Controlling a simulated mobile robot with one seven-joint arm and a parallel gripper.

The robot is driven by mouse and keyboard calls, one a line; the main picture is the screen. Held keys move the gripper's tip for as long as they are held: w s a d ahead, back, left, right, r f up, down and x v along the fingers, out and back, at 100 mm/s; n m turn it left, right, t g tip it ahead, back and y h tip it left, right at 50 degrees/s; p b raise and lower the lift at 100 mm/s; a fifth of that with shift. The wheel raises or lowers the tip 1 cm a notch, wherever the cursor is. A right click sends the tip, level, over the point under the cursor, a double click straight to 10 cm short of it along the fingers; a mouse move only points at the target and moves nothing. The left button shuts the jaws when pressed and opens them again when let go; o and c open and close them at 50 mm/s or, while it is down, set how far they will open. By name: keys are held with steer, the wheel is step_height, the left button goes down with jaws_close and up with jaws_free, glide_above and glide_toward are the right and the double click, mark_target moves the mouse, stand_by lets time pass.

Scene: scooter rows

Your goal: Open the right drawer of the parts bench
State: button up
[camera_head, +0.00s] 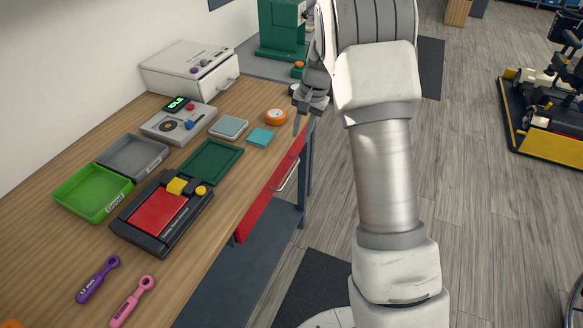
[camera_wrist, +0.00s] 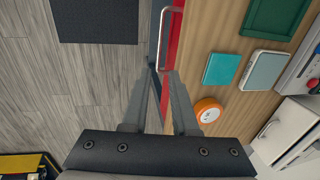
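The parts bench (camera_head: 225,205) has a wooden top and a red drawer front (camera_head: 265,203) on its aisle side, with a silver bar handle (camera_head: 287,174). The drawer looks shut. In the wrist view the handle (camera_wrist: 163,38) lies ahead of the fingertips, over the red front (camera_wrist: 176,35). My gripper (camera_head: 303,122) is near the bench's far front corner, above and beyond the handle in the head view. In the wrist view my gripper (camera_wrist: 158,78) is open, with a gap between its fingers and nothing held. It appears apart from the handle.
On the bench top are an orange tape roll (camera_head: 275,117), a teal pad (camera_head: 260,138), a green tray (camera_head: 208,161), a black-and-red device (camera_head: 160,215) and a white drawer box (camera_head: 188,70). A dark mat (camera_wrist: 95,20) lies on the open wooden floor beside the bench.

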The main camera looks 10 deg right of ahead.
mark_target(291, 172)
steer(key=f, duration=0.5)
steer(key=w+a+f, duration=0.1)
steer(key=f, duration=0.4)
steer(key=a+f+b, duration=0.1)
steer(key=f, duration=0.4)
steer(key=shift+w+a+f, duration=0.2)
steer(key=shift+w+f, duration=0.1)
steer(key=shift+w, duration=0.05)
jaws_close()
stand_by(0.6)
